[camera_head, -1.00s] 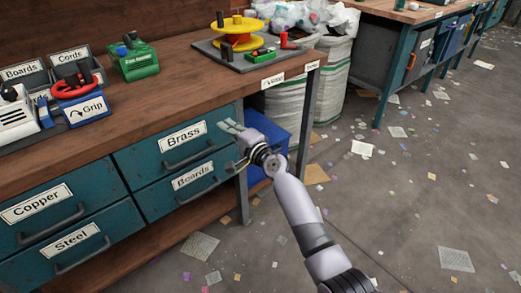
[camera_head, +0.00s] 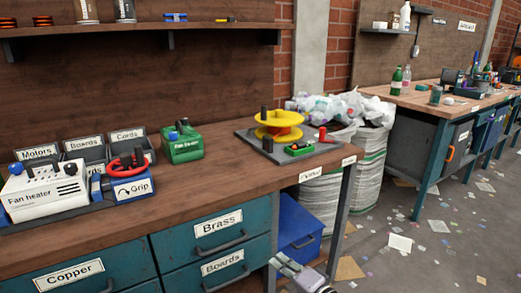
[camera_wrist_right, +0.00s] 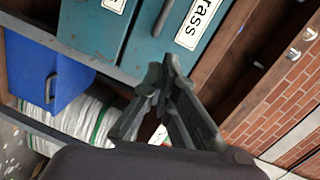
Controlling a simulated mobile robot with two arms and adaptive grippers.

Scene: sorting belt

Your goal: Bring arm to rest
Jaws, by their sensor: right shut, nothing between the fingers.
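My right gripper (camera_head: 285,264) is at the bottom edge of the head view, in front of the workbench near its right leg. In the right wrist view its dark fingers (camera_wrist_right: 163,85) meet at the tips, shut with nothing between them. The Brass drawer (camera_head: 218,226) and the Boards drawer (camera_head: 222,268) are closed, to the left of the gripper. In the wrist view the teal drawer fronts (camera_wrist_right: 160,50) lie beyond the fingers; I cannot tell whether they touch. Most of my right arm is below the head view. My left gripper is not in view.
A blue bin (camera_head: 299,235) stands under the bench's right end. White sacks (camera_head: 350,170) stand beyond it. The bench (camera_head: 190,178) carries a fan heater (camera_head: 45,190), a Grip box (camera_head: 130,187), a green box (camera_head: 182,147) and a yellow spool (camera_head: 278,125). Littered floor lies open to the right.

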